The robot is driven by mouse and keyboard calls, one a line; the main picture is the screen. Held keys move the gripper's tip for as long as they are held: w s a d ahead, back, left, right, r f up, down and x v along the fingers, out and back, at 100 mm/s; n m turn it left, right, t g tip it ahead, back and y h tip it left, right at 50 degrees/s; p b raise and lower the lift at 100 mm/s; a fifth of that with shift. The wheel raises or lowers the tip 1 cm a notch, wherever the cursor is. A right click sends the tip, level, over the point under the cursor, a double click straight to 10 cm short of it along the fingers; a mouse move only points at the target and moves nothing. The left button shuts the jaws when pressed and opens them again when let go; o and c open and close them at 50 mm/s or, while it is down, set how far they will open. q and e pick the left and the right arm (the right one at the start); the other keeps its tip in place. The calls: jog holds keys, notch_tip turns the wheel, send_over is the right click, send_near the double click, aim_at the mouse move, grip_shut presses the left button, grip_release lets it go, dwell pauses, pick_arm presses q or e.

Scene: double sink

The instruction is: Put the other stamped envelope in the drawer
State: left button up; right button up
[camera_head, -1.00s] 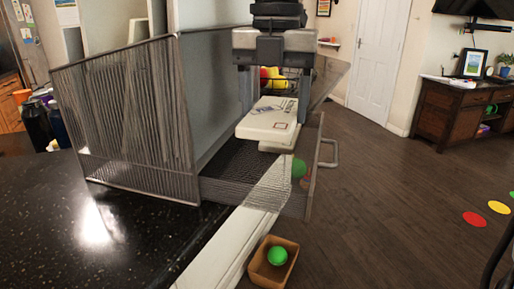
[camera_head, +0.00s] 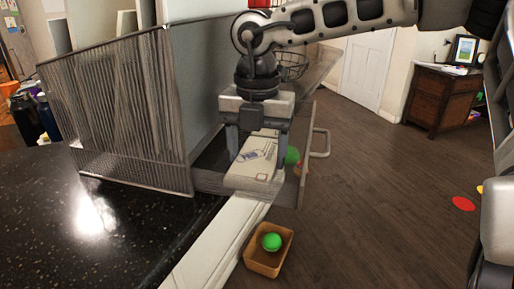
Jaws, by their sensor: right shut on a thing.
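A thick white stamped envelope (camera_head: 254,172) with dark print and a small red-edged mark is held in my right gripper (camera_head: 257,140). The gripper points down, with its fingers on both sides of the envelope. The envelope is over the open mesh drawer (camera_head: 208,182), hiding much of its inside. I cannot tell whether it touches the drawer's floor. The drawer front with its handle (camera_head: 320,144) stands to the right of the envelope. My left gripper is not in view.
A tall mesh organizer (camera_head: 125,115) stands on the black counter (camera_head: 85,225) at left. A small tan box (camera_head: 264,262) with a green ball (camera_head: 271,242) is below the drawer. Another green ball (camera_head: 292,155) shows beside the envelope.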

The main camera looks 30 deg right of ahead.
aim_at(257, 158)
jog(key=shift+f+b, duration=0.25)
jog(key=shift+b, duration=0.1)
jog(key=o, duration=0.9)
jog(key=shift+r, duration=0.1)
jog(key=shift+o, duration=0.4)
jog(key=shift+r, duration=0.15)
jog(key=shift+r+p, duration=0.25)
jog(key=shift+p, duration=0.3)
notch_tip(257, 158, up, 12)
jog(key=shift+f+b, duration=0.2)
jog(key=shift+b, duration=0.25)
